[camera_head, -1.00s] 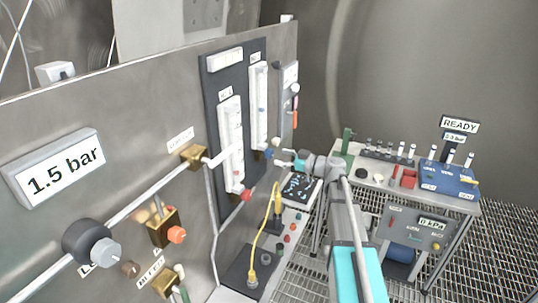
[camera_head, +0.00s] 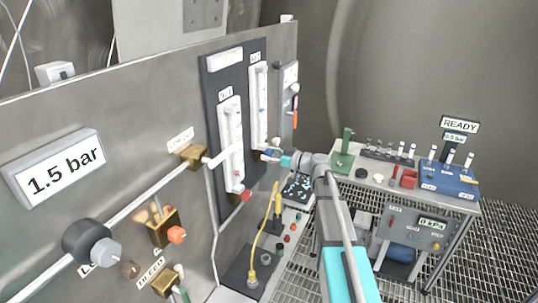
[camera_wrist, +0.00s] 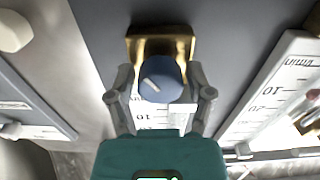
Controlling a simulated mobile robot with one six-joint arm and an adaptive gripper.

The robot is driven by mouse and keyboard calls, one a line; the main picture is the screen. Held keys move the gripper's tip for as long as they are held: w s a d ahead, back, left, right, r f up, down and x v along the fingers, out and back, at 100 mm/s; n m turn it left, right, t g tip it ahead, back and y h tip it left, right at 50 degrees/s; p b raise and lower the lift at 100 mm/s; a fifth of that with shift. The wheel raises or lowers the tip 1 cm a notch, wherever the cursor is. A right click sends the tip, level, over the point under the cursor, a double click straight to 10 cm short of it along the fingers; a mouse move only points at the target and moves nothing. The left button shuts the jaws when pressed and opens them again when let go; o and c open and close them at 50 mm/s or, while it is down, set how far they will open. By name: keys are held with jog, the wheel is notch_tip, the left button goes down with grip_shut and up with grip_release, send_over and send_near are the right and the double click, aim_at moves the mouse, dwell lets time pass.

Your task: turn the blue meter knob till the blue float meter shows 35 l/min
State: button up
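The blue float meter (camera_head: 258,105) is the farther of two upright white tubes on the dark panel. A small blue mark shows about halfway up it; its reading is too small to tell. The blue meter knob (camera_wrist: 160,78) sits on a brass block in the wrist view, a pale pointer line on its face. My gripper (camera_wrist: 162,88) has one finger on each side of the knob, with small gaps visible. Part of the blue meter's scale shows behind the knob; my gripper body hides the rest. In the head view my gripper (camera_head: 285,160) is close to the panel by the knob.
The other float meter (camera_head: 231,145) stands nearer, with a red knob (camera_head: 246,195) below it. Pipes, brass valves and a 1.5 bar display (camera_head: 58,172) are on the near wall. A yellow cable (camera_head: 265,228) rises from a box below. A bench (camera_head: 365,178) with instruments stands right.

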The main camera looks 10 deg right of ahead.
jog(key=c, duration=0.6)
jog(key=shift+c, duration=0.2)
jog(key=shift+m, duration=3.1)
jog(key=o, duration=1.1)
jog(key=shift+o, duration=0.2)
jog(key=shift+d, duration=0.1)
